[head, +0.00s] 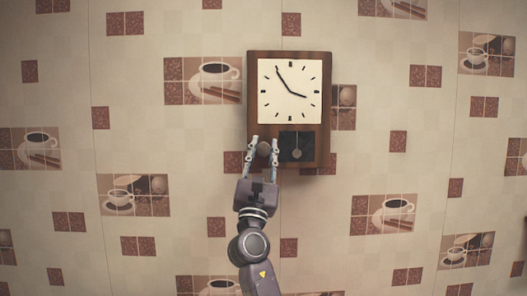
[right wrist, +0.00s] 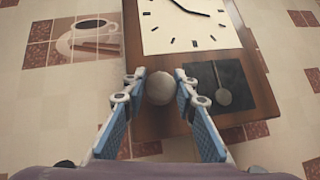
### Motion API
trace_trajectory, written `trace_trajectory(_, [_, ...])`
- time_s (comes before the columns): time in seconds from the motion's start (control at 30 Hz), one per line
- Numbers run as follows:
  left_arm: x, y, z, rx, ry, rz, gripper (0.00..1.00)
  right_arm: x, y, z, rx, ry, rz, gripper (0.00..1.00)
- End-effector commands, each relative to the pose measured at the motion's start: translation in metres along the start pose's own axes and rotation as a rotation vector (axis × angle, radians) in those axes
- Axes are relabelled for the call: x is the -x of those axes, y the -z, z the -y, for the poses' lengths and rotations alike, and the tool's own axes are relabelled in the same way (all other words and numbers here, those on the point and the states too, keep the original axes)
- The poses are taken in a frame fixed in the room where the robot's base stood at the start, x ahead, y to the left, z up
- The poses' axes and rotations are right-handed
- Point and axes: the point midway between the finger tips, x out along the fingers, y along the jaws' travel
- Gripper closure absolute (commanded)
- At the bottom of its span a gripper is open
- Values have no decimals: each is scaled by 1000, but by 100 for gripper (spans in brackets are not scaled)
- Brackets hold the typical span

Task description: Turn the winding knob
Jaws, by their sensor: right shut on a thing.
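A wooden wall clock (head: 252,70) hangs on the wall in the head view, with a white square face (head: 290,91) and dark hands. The winding knob (head: 264,149) is a grey round knob low on the left of the clock, beside the dark pendulum window (head: 297,147). My right gripper (head: 263,146) reaches up from below and is shut on the knob, one finger on each side. In the right wrist view the knob (right wrist: 160,88) sits between the fingertips of the gripper (right wrist: 160,84). My left gripper is not in view.
The wall (head: 340,230) carries a pattern of coffee cups and brown tiles. The wall around the clock is free of other objects.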

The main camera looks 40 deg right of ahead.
Motion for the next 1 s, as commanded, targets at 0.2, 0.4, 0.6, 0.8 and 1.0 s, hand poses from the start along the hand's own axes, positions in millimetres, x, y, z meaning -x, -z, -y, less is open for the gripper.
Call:
trace_trajectory(0.2, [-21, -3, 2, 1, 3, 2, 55, 3, 2, 0, -82, 80, -2, 98])
trace_trajectory(0.4, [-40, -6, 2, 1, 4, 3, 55, 3, 2, 0, -201, 200, -7, 98])
trace_trajectory(0.6, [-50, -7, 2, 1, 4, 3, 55, 1, 1, 0, -334, 334, -14, 98])
trace_trajectory(0.8, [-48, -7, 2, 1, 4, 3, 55, 0, -1, 0, -466, 471, -19, 98])
trace_trajectory(1.0, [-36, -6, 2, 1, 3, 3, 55, -2, -2, 0, -600, 605, -25, 98])
